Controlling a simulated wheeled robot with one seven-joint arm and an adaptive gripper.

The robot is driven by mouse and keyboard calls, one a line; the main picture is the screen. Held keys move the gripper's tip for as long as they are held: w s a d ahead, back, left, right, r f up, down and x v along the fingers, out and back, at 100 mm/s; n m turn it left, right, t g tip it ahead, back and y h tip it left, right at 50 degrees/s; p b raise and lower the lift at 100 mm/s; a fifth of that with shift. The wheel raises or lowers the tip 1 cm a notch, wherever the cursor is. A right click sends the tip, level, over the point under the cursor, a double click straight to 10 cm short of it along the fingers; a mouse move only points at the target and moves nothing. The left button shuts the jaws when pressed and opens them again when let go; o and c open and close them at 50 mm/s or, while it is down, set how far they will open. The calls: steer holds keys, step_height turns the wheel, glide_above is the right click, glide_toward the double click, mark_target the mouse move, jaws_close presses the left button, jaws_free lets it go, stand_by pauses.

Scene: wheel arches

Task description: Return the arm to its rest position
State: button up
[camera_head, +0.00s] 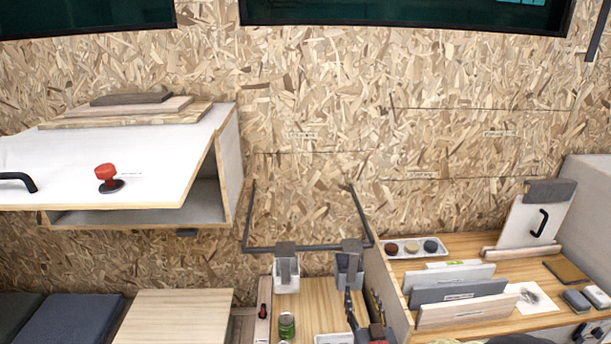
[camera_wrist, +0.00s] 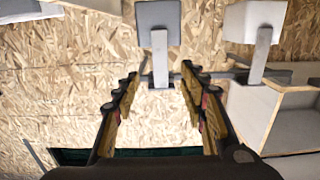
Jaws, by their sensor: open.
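My gripper (camera_wrist: 160,88) shows in the wrist view with its two fingers spread and nothing between them. The wrist view is turned upside down. Beyond the fingertips are a dark rail and the strap of a grey hanging cup (camera_wrist: 158,22); I cannot tell how near they are. A white hanging cup (camera_wrist: 256,22) is to its right. In the head view, dark jointed parts with some red at the bottom edge, below the grey cup (camera_head: 349,270), look like my gripper and arm. Its fingertips are not clear there.
The rail (camera_head: 310,249) holds both cups against the chipboard wall. A white cabinet (camera_head: 190,150) with an open front juts out at left. A wooden desk (camera_head: 470,256) with upright panels (camera_head: 462,310) stands at right. A green can (camera_head: 287,326) stands on the lower wooden surface (camera_head: 318,318).

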steer(key=s+f+g, duration=1)
steer(key=f, duration=0.2)
steer(key=s+r+g+b, duration=0.3)
steer(key=s+r+g, duration=0.1)
steer(key=s+r, duration=1.1)
steer(key=s+r+t+b, duration=0.2)
steer(key=s+r, duration=0.1)
steer(key=r, duration=0.4)
steer(key=shift+s, duration=0.35)
steer(key=shift+c, duration=0.6)
